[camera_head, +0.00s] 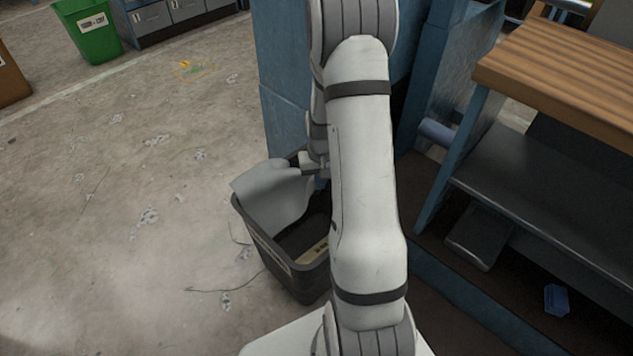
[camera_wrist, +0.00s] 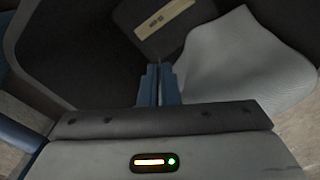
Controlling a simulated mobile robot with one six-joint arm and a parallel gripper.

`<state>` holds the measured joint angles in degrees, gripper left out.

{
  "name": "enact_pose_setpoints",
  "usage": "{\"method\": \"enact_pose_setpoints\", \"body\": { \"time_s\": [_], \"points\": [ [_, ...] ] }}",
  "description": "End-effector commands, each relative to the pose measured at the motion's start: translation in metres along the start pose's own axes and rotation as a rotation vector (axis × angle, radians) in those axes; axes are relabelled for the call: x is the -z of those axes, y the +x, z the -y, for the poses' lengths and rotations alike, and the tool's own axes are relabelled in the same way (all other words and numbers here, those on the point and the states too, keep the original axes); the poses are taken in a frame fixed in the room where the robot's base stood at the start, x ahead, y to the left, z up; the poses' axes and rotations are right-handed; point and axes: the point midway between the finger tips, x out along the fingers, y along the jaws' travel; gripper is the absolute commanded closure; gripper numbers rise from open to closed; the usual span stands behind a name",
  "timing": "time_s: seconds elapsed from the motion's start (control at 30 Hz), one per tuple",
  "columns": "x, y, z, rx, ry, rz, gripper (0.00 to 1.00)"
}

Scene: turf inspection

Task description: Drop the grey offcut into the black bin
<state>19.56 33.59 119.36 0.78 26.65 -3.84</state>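The black bin (camera_head: 262,243) stands on the floor left of my arm in the head view. Its dark inside (camera_wrist: 70,60) fills much of the wrist view. The grey offcut (camera_head: 272,197) is a bent, pale sheet at the bin's mouth, its upper left part reaching above the left rim. It also shows in the wrist view (camera_wrist: 238,72), right of my fingers. My gripper (camera_wrist: 159,72) points down into the bin, its two blue fingers together with nothing visible between them. The offcut is beside the right finger; whether they touch is unclear.
A label (camera_head: 314,251) shows inside the bin. A blue post (camera_head: 285,125) stands behind it. A wood-topped bench (camera_head: 560,75) with a dark shelf is at right. A green bin (camera_head: 98,38) stands far left. The floor at left is open, with scattered debris.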

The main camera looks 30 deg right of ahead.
Motion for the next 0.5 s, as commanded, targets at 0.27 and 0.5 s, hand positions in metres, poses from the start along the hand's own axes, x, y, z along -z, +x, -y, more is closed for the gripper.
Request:
{"method": "enact_pose_setpoints", "body": {
  "time_s": [0.27, 0.5],
  "points": [
    [0.000, 0.036, 0.001, 0.000, -0.001, 0.002, 1.00],
    [0.000, 0.052, 0.001, 0.000, -0.001, 0.000, 1.00]
  ]
}}
